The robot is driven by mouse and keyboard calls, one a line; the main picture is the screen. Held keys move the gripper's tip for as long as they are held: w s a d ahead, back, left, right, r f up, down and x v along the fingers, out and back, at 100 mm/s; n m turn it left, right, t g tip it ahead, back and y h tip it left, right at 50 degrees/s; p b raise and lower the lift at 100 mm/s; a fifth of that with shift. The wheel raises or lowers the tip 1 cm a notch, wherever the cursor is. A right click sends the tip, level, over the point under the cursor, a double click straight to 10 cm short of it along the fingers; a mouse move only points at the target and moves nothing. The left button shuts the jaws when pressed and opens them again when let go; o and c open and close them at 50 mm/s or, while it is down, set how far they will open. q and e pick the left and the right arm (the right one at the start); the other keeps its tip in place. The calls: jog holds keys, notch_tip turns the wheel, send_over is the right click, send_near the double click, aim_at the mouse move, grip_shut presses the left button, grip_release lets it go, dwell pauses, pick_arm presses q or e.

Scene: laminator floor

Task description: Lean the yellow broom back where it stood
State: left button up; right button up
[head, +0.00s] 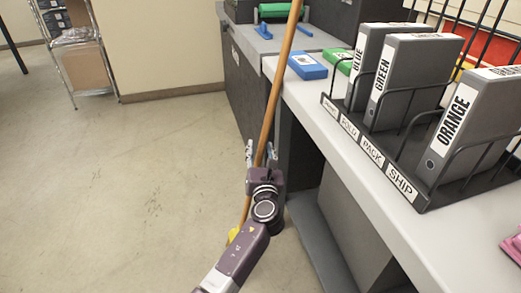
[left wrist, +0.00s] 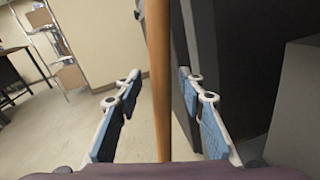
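The broom's long wooden handle (head: 277,90) runs tilted from the top of the head view down behind my left arm. A small bit of its yellow lower part (head: 233,236) shows beside the arm; the rest is hidden. My left gripper (head: 260,152) is at the handle, by the front edge of the bench. In the left wrist view the handle (left wrist: 159,80) stands between the two blue-padded fingers, with a clear gap on each side. The fingers are spread and do not touch it. I cannot tell what the handle's top rests against. My right gripper is not in view.
The white bench (head: 335,148) on the right holds a wire rack (head: 408,187) with grey binders, a blue box (head: 307,66) and a green one. A dark cabinet (head: 240,85) stands behind the handle. A wire shelf (head: 85,65) is at the back left. The left floor is clear.

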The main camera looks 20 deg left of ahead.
pick_arm(q)
jog(key=shift+f, duration=0.2)
jog(key=shift+s+d, duration=0.2)
jog(key=shift+s, duration=0.2)
jog(key=v, duration=1.1)
jog(key=shift+r, duration=0.2)
dwell(0.3)
